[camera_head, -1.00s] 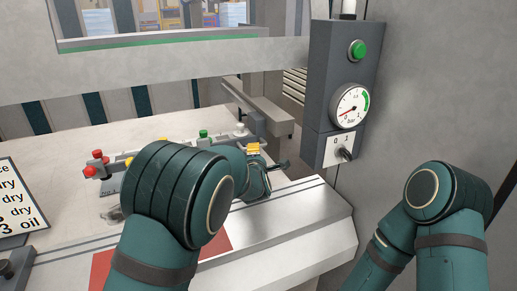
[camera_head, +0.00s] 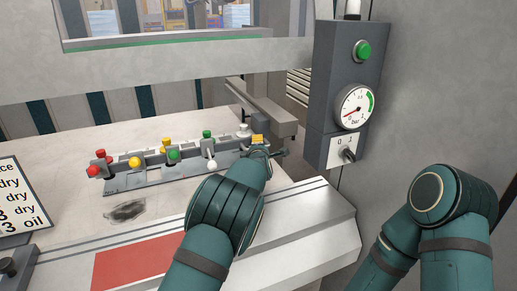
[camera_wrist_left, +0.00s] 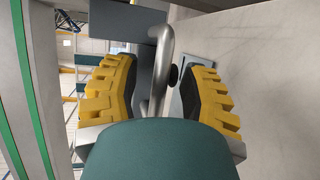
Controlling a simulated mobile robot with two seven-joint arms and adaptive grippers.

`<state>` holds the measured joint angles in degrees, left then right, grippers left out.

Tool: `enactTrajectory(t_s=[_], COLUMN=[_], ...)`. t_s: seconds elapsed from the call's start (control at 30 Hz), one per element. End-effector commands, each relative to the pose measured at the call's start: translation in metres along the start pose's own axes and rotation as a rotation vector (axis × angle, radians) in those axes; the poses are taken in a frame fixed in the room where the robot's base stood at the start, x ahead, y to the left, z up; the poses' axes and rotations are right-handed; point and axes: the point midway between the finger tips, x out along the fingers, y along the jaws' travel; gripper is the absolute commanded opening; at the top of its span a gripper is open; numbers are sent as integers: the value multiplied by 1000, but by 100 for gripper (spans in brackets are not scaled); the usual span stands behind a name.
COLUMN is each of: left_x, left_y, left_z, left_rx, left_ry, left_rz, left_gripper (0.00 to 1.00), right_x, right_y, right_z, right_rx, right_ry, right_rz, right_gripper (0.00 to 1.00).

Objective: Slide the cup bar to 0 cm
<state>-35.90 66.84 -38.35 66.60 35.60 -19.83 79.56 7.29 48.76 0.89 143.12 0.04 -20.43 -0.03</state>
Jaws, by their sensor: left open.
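A grey strip (camera_head: 150,181) with several red, yellow, green and white knobs lies on the pale table. A separate grey beam (camera_head: 265,110) stands behind its right end. I cannot tell for certain which is the cup bar. My left gripper (camera_head: 260,142) is at the right end of the strip, its jaws mostly hidden by my own arm. In the left wrist view the yellow-padded jaws (camera_wrist_left: 160,90) are open. A bent metal handle (camera_wrist_left: 160,62) stands between them, with gaps visible on both sides. My right gripper is out of view.
A grey control box (camera_head: 326,100) with a green button, gauge and 0/1 switch hangs at the right, near my left gripper. A lettered sign (camera_head: 20,200) stands at the left. A red patch (camera_head: 135,263) and dark smudge (camera_head: 126,210) mark the front surfaces.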

Motion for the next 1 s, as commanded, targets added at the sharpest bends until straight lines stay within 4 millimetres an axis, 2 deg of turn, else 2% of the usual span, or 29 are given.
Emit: enactTrajectory(t_s=[0.17,0.2,0.27,0.3,0.33,0.57,0.8,1.0], left_x=[0,0,0,0,0,2,24,36], left_y=[0,0,0,0,0,1,8,10], left_z=[0,0,0,0,0,-1,-10,-14], left_rx=[0,0,0,0,0,0,1,0], left_ry=[0,0,0,0,0,1,2,-1], left_rz=[0,0,0,0,0,0,1,1], left_gripper=[43,39,18,4,0,0,0,0], right_x=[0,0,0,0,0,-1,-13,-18], right_y=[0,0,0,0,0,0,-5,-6], right_z=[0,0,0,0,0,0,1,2], right_rx=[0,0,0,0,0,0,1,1], right_ry=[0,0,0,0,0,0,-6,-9], right_rz=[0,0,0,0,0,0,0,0], right_gripper=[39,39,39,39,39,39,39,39])
